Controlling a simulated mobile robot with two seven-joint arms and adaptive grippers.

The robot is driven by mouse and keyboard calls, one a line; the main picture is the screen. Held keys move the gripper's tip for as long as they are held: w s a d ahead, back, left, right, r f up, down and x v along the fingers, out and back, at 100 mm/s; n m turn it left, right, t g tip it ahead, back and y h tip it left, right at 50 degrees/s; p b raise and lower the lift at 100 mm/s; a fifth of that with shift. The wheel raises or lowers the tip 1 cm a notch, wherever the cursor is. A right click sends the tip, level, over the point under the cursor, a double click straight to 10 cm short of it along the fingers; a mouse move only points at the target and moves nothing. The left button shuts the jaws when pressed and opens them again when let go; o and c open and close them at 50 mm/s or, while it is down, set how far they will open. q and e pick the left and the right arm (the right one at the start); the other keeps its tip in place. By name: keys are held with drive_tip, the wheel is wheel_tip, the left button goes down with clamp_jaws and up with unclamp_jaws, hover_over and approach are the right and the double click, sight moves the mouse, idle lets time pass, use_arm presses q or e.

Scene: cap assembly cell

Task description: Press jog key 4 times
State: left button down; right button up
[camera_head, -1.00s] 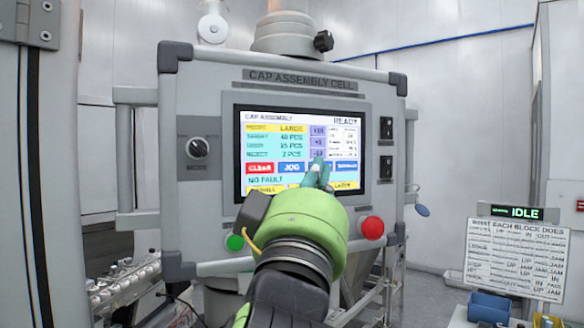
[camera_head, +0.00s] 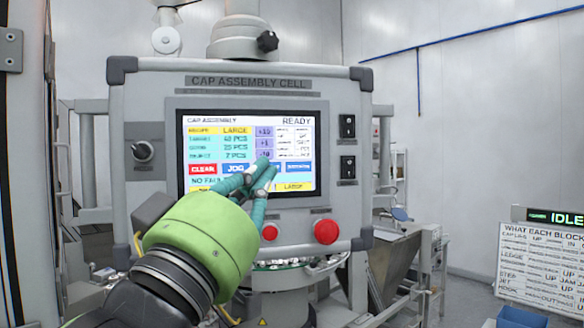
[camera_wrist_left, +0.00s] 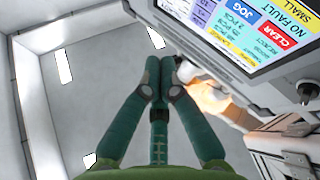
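The blue JOG key (camera_head: 236,168) is on the lit touchscreen (camera_head: 290,193) of the grey cap assembly panel, right of the red CLEAR key (camera_head: 202,169). In the left wrist view the JOG key (camera_wrist_left: 246,12) shows at the upper right. My left gripper (camera_head: 265,168) has teal fingers and a green body. Its fingertips overlap the row of blue keys just right of JOG in the head view. In the left wrist view its fingertips (camera_wrist_left: 160,65) are together, empty, and beside the screen's image. I cannot tell how far they are from the glass. My right gripper is out of view.
A large red button (camera_head: 326,231) and a smaller red button (camera_head: 270,232) sit below the screen. A mode knob (camera_head: 144,151) is on the left, black switches (camera_head: 347,126) on the right. A green IDLE display (camera_head: 562,218) stands at far right.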

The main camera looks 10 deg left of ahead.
sight(236, 169)
use_arm(q)
drive_tip(key=w+a, duration=0.6)
drive_tip(key=w, duration=0.1)
drive_tip(key=shift+w+b, duration=0.3)
drive_tip(key=shift+b, duration=0.1)
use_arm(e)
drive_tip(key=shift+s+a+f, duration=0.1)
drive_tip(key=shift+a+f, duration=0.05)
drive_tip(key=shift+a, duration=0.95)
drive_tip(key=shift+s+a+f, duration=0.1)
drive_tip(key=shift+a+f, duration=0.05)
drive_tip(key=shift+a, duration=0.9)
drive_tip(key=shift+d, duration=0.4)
use_arm(q)
drive_tip(key=shift+w, duration=0.15)
drive_tip(key=shift+w+a+f, duration=0.1)
drive_tip(key=shift+w+a, duration=0.1)
drive_tip(key=shift+w, duration=0.05)
